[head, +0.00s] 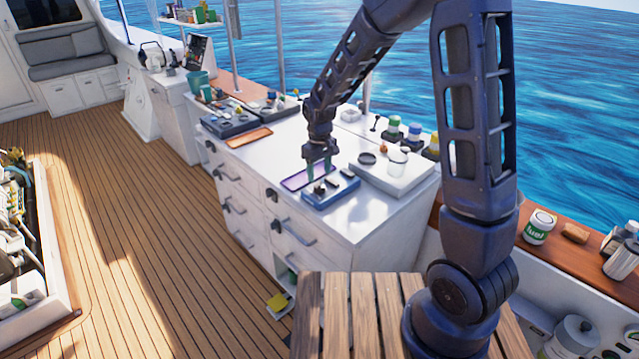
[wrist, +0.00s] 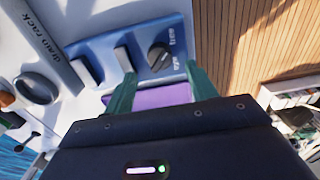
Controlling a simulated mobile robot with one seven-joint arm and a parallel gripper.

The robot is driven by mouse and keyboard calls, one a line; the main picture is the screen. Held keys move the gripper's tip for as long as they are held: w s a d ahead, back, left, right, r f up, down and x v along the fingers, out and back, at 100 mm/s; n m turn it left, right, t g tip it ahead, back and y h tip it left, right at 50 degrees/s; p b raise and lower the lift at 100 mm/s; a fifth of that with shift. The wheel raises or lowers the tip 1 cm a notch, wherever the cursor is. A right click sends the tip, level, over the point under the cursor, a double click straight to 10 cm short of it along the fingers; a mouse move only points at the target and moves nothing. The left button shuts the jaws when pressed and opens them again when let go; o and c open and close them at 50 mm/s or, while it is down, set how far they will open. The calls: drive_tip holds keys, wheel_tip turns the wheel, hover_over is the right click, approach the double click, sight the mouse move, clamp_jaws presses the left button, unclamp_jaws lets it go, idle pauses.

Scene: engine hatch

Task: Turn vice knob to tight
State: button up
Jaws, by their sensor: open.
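The blue vice base (head: 345,193) lies on the white counter top, near its front edge. In the wrist view the blue base (wrist: 100,45) carries two upright grey jaws (wrist: 124,59) with a gap between them. The dark round knob (wrist: 158,57) sits beside the jaws, with small white lettering next to it that I cannot read surely. The knob also shows small in the head view (head: 319,188). My gripper (wrist: 162,82) is open and empty, with its green fingers apart and pointing towards the knob. It hangs over the counter in the head view (head: 318,170); the fingers appear apart from the knob.
A purple tray (head: 297,181) lies beside the vice and shows below my fingers in the wrist view (wrist: 165,95). A white drain rack (head: 400,183) stands behind the vice. Several capped jars (head: 393,128) line the back. Drawer handles (head: 299,238) stick out at the front.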

sight(320, 183)
drive_tip(key=shift+f, duration=2.5)
drive_tip(key=shift+c, duration=0.3)
drive_tip(key=c, duration=0.9)
